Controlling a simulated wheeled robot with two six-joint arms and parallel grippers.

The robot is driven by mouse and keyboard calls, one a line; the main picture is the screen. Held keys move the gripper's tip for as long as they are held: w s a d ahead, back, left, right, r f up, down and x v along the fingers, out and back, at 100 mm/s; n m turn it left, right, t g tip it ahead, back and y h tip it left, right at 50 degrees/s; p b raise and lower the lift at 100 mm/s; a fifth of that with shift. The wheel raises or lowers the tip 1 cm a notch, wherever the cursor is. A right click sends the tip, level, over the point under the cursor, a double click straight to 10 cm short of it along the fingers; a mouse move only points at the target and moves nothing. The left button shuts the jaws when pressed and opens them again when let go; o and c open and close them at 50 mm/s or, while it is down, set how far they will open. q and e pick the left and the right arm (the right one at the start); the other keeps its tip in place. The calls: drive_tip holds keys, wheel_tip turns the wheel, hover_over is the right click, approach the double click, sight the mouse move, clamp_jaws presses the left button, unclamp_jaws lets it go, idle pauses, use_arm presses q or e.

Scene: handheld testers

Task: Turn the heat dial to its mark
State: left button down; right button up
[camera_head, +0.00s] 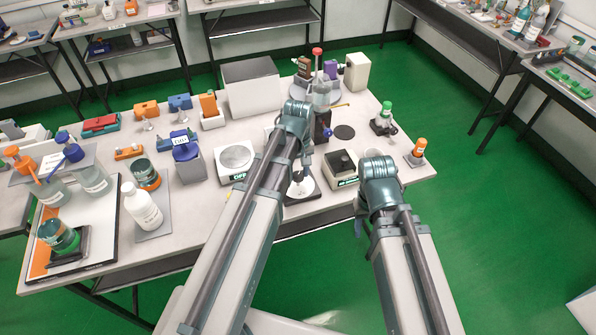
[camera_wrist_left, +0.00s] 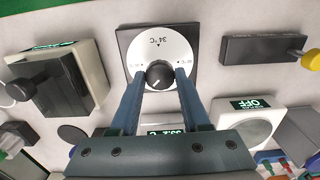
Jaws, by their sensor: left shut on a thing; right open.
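The heat dial is a dark round knob (camera_wrist_left: 158,75) on a white disc (camera_wrist_left: 158,44) with a dark square base, seen in the left wrist view. The disc carries an upside-down 34 °C mark at the top and smaller marks at either side. A small pale line shows on the knob, pointing roughly up towards 34 °C. My left gripper (camera_wrist_left: 157,84) has its blue fingers closed on either side of the knob. A lit display (camera_wrist_left: 165,130) is partly hidden by the gripper. In the head view the white disc (camera_head: 303,189) lies below my left wrist. My right gripper (camera_head: 357,224) hangs near the table's front edge, mostly hidden, apart from the dial.
A white device reading OFF (camera_head: 236,162) stands left of the dial, and a dark-topped box (camera_head: 341,167) stands to its right. Bottles and testers crowd the table's left part. An orange-capped vial (camera_head: 419,148) stands at the right end.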

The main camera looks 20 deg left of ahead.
sight(298, 175)
use_arm(q)
drive_tip(key=n, duration=0.4)
drive_tip(key=shift+n, duration=2.3)
drive_tip(key=shift+c, duration=1.9)
unclamp_jaws()
wheel_tip(298, 175, up, 14)
drive_tip(key=p, duration=1.4)
